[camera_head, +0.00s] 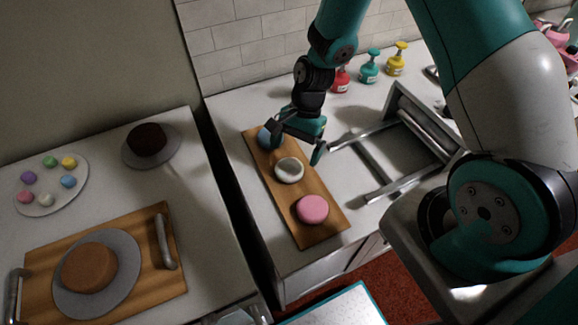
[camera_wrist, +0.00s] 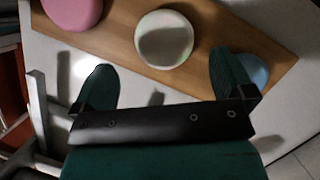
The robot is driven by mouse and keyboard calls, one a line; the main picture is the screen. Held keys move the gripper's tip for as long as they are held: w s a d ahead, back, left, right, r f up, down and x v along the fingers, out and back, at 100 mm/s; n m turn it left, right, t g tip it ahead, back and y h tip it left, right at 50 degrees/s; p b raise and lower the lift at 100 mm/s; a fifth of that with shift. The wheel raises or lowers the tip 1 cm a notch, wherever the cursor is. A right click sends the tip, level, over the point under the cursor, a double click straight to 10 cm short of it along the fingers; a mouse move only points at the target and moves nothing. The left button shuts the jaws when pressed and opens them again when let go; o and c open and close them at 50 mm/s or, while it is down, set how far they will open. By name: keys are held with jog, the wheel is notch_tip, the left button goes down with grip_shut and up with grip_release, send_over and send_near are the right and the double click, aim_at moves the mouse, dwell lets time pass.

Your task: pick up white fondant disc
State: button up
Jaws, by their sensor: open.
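The white fondant disc (camera_head: 289,170) lies in the middle of a wooden board (camera_head: 323,229) on the right counter. In the wrist view the disc (camera_wrist: 164,39) sits just beyond and between my fingertips, partly in shadow. My gripper (camera_head: 296,146) is open and empty above the board, close to the disc; in the wrist view its two green fingers (camera_wrist: 163,72) are spread apart. A pink disc (camera_head: 312,209) lies on the board's near end. A blue disc (camera_head: 265,138) lies at its far end, partly hidden by my gripper.
A metal frame (camera_head: 381,150) stands right of the board. Soap dispensers (camera_head: 369,68) line the back wall. The left counter holds a brown cake (camera_head: 89,267) on a turntable, a dark cake (camera_head: 147,139) and a plate (camera_head: 76,198) of colored balls. A dark gap separates the counters.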

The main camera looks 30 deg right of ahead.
aim_at(288, 172)
jog(key=shift+p+x, duration=1.3)
jog(key=shift+x, duration=1.35)
jog(key=shift+w+a, duration=0.1)
jog(key=shift+w, duration=0.1)
jog(key=shift+c, duration=0.5)
jog(key=c, duration=0.8)
